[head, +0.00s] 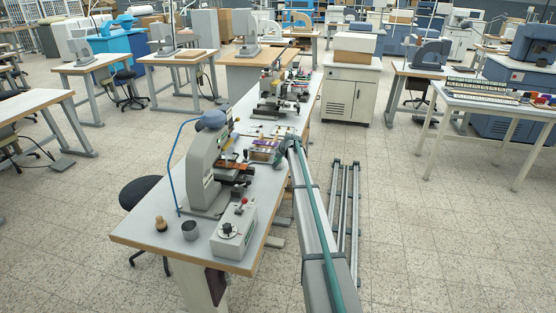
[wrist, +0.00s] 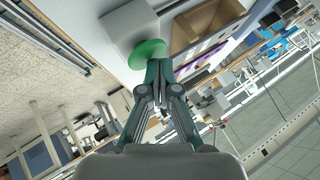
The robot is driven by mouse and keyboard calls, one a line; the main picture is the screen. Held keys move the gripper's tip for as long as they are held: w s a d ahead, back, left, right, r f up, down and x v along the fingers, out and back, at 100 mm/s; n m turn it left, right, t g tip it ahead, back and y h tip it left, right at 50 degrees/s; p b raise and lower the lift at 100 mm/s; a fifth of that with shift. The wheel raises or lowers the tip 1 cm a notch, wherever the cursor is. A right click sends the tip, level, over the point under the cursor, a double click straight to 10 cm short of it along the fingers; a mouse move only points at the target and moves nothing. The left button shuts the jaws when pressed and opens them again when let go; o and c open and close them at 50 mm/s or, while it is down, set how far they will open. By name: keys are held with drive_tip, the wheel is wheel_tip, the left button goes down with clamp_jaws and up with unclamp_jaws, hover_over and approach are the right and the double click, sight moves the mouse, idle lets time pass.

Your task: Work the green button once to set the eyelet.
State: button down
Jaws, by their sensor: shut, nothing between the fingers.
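The green button (wrist: 150,50) is a wide round disc on a pale box (wrist: 126,28) in the wrist view. My gripper (wrist: 159,64) has its two fingers together, with the tips at the edge of the green disc. I cannot tell whether they touch it or stop just short. The tips hide a small part of the disc. In the head view my arm reaches along the bench's right side; the button and fingertips cannot be made out there. No eyelet is discernible.
A foil stamping press (head: 207,165) stands on the near bench (head: 160,236), with a control box (head: 233,228) with a red knob beside it. A smaller machine (head: 268,97) stands farther back. An open brown tray (wrist: 205,28) lies near the button. The floor to the right has metal rails.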

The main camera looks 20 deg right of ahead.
drive_tip(key=shift+f, duration=0.25)
drive_tip(key=shift+r, duration=0.1)
idle(0.4)
drive_tip(key=shift+r, duration=1)
drive_tip(key=shift+r+p, duration=0.55)
drive_tip(key=shift+r, duration=1.95)
